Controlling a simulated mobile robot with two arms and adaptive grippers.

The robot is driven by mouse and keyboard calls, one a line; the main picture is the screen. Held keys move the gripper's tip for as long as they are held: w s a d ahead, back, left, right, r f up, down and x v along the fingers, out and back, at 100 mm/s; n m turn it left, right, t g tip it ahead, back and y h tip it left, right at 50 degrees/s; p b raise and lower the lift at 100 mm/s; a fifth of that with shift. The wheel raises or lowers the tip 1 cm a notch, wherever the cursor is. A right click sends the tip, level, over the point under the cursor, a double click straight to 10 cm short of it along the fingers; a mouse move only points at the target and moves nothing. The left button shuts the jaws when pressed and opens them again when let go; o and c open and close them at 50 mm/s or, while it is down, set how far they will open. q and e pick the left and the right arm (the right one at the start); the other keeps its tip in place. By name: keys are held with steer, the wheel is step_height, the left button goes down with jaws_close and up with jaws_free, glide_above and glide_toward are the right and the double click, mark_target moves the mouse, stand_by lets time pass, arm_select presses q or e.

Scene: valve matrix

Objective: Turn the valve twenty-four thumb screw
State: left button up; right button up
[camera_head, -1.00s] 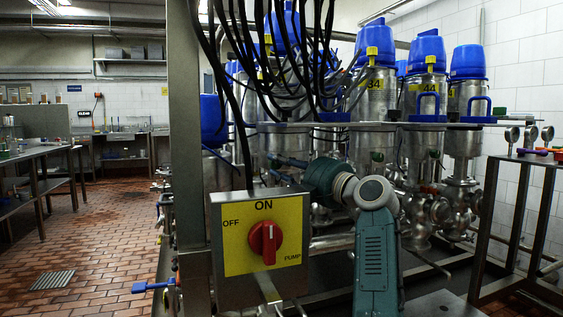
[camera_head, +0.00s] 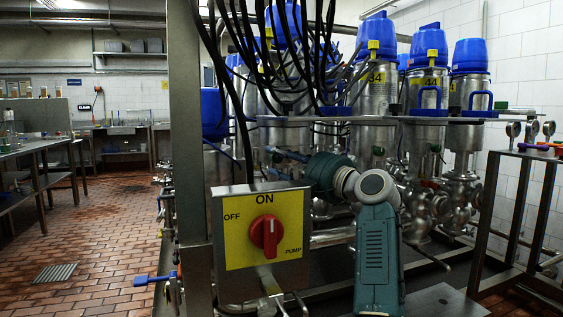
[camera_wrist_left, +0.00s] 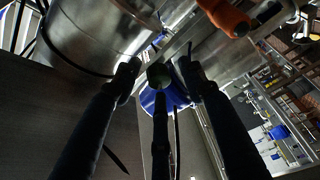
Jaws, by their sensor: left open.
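In the left wrist view a round dark green knob (camera_wrist_left: 159,76), which looks like a thumb screw, sits between the fingertips of my open left gripper (camera_wrist_left: 156,69). One finger is on each side of it; I cannot tell whether either touches. In the head view my left gripper (camera_head: 277,153) reaches left from my teal wrist, in front of the steel valve bodies and behind the switch box. The knob at the gripper is not clear there. Labels 34 (camera_head: 375,77) and 44 (camera_head: 429,81) are readable; no label 24 is. My right gripper is not in view.
A yellow-faced switch box (camera_head: 264,230) with a red knob (camera_head: 266,236) stands in front of the gripper. Black cables (camera_head: 300,60) hang over the blue-capped valves. A steel post (camera_head: 187,150) stands at left. An orange part (camera_wrist_left: 226,17) lies above the right finger in the wrist view.

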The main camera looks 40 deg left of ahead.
arm_select(q)
steer(key=d, duration=0.7)
steer(key=shift+s+d+f, duration=0.15)
steer(key=shift+s+f, duration=0.2)
steer(key=shift+f, duration=0.1)
